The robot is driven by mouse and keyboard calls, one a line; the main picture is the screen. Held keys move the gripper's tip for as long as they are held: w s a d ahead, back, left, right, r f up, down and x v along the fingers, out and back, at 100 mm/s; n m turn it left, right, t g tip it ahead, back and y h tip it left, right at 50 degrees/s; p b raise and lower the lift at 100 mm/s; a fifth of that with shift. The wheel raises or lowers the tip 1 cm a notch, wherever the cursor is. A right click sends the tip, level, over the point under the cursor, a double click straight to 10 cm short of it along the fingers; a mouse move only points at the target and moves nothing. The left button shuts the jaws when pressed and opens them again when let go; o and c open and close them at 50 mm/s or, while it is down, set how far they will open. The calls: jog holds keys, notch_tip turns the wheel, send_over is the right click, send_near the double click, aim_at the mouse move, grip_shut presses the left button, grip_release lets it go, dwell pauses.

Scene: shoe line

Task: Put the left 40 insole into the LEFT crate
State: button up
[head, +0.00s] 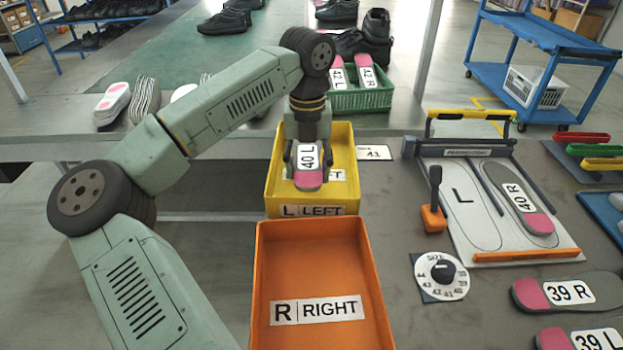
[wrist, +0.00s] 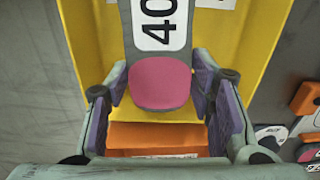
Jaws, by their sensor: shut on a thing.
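The left 40 insole (head: 308,178) is grey with a pink heel and a white "40 L" label. It also shows in the wrist view (wrist: 160,82). My gripper (head: 307,160) is shut on it, with a finger on each side. The insole hangs over the yellow LEFT crate (head: 271,165), heel toward the crate's labelled front end. Whether it touches the crate floor I cannot tell. In the wrist view the yellow crate (wrist: 80,40) lies behind and around the insole.
The orange RIGHT crate (head: 372,255) stands directly in front of the yellow one and looks empty. To the right are a fixture board (head: 465,215) holding the 40 R insole (head: 525,205), a size dial (head: 441,276), and the 39 R insole (head: 570,291). A green basket (head: 362,100) stands behind.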

jog(key=shift+f, duration=2.7)
jog(key=o, duration=1.1)
jog(key=shift+c, duration=0.2)
jog(key=shift+p, duration=0.3)
notch_tip(320, 180, up, 12)
jog(key=shift+r+b, duration=0.15)
jog(key=shift+b, duration=0.4)
